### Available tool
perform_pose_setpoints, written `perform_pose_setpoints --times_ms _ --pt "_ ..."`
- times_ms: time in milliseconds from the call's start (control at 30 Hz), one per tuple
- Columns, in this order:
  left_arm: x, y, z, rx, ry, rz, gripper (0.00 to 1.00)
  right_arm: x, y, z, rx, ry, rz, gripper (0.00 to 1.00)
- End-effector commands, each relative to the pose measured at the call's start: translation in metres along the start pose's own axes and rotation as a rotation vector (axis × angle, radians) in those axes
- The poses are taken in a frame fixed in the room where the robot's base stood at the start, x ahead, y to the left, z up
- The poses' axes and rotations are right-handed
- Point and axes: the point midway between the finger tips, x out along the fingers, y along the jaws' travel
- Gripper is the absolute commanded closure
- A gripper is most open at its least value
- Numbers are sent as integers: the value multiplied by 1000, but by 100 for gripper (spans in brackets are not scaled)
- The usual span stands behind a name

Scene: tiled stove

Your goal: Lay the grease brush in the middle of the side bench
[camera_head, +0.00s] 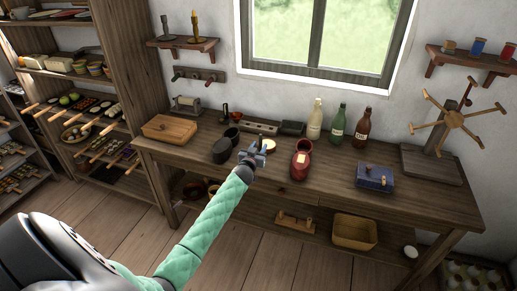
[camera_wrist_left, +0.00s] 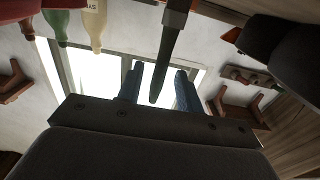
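My left gripper (camera_head: 252,156) is over the middle of the side bench (camera_head: 330,188), in front of the window. In the left wrist view its two blue fingers (camera_wrist_left: 158,88) are apart. A slim dark handle with a greyish band, which looks like the grease brush (camera_wrist_left: 168,50), runs between them with light showing on both sides. The handle's tip lies between the fingers; its other end leaves the top of the picture. In the head view the brush is mostly hidden by the gripper. My right gripper is in neither view.
A dark pot (camera_head: 222,150) stands just left of the gripper and a red jug (camera_head: 301,160) right of it. Bottles (camera_head: 338,122), a blue box (camera_head: 375,177) and a wooden box (camera_head: 169,128) also stand on the bench. Bare wood lies between jug and blue box.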

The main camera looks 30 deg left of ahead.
Motion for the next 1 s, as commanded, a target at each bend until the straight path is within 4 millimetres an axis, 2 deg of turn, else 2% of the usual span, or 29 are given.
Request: perform_pose_setpoints --times_ms 167,267,700,1000 --pt "-12 0 1 0 0 1 64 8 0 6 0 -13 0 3" --pt "-25 0 2 2 0 0 64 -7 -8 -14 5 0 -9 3" --pt "-97 0 1 0 0 0 64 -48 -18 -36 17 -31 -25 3" --pt "-120 1 3 2 -7 0 64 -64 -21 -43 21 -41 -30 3"
